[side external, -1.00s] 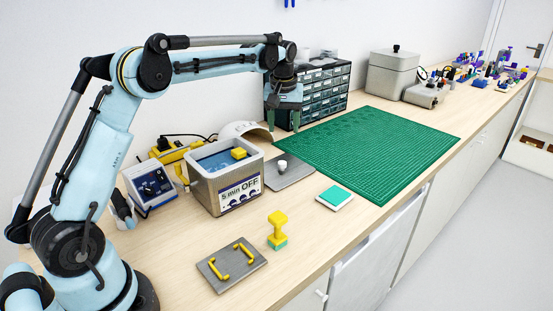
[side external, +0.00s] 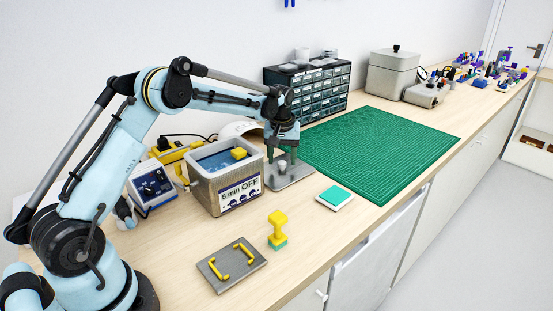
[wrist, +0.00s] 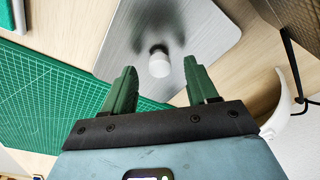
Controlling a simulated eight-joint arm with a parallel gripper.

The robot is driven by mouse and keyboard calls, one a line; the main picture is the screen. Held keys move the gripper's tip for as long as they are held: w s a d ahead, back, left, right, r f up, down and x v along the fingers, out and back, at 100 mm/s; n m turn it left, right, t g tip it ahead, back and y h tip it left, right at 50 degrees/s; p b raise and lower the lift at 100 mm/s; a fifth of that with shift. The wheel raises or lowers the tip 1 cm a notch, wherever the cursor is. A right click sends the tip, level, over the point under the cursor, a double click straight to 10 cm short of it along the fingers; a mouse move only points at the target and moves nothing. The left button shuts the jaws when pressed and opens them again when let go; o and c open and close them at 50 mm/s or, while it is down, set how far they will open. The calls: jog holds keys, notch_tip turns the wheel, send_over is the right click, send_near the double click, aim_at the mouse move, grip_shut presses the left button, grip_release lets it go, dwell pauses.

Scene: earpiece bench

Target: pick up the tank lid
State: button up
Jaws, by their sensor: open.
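The tank lid (side external: 297,179) is a flat grey metal plate with a pale round knob (side external: 282,166) on top. It lies on the bench just right of the tank (side external: 225,184). My gripper (side external: 282,158) points down over the lid, with its green fingers apart near the knob. In the wrist view the lid (wrist: 205,25) fills the upper middle, and its knob (wrist: 159,64) shows just beyond the open fingertips of my gripper (wrist: 160,75), between them. Nothing is held. The gap between the fingertips and the lid is hard to judge.
The liquid-filled tank with a yellow piece stands close left of my gripper. A green mat (side external: 375,150) lies to the right, and a drawer cabinet (side external: 320,92) stands behind. A yellow stamp (side external: 278,228), a teal pad (side external: 334,198) and a plate with yellow handles (side external: 232,264) lie in front.

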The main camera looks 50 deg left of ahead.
aim_at(282, 163)
jog(key=shift+f, duration=0.75)
jog(key=shift+c, duration=0.5)
grip_shut()
jog(key=shift+r, duration=0.1)
notch_tip(282, 163, up, 18)
